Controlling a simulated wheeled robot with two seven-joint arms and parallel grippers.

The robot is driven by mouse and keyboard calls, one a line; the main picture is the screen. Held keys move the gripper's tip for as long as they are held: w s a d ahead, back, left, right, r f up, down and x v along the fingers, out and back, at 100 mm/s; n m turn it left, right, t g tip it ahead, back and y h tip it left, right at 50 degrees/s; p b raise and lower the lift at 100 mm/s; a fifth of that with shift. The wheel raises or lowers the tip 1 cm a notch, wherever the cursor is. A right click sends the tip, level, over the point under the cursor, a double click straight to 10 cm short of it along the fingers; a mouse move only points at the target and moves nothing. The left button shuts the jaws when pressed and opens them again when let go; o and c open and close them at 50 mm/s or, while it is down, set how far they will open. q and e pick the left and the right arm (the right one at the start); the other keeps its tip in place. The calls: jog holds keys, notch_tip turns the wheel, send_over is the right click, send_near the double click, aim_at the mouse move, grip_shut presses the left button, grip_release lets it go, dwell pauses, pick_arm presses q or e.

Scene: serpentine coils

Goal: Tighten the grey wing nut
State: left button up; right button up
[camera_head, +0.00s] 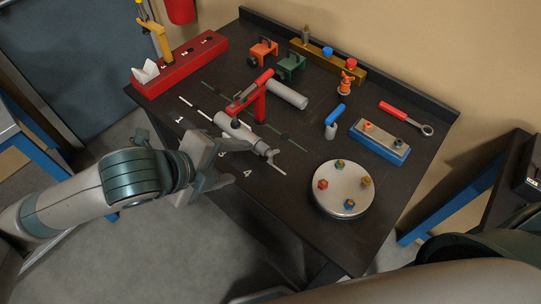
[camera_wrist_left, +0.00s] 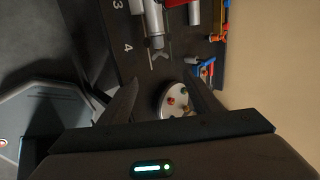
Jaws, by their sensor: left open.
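My right gripper is not in view.
A round silver plate with coloured nuts (camera_head: 329,203) lies right of the wing nut. A red block (camera_head: 195,70) stands at the back left. A blue-based block (camera_head: 379,148), a red-handled wrench (camera_head: 400,115) and a screwdriver (camera_head: 335,117) lie to the right.

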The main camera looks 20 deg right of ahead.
aim_at(274, 157)
pick_arm(q)
jog(key=shift+d+f, duration=0.1)
jog(key=p+x, duration=0.3)
jog(key=x, duration=1.2)
jog(key=shift+w+d+f, duration=0.15)
jog(key=shift+d, duration=0.15)
jog(key=shift+w+d+f, duration=0.25)
jog(key=shift+d+f, duration=0.15)
jog(key=shift+f, duration=0.15)
jog(key=c, duration=1.1)
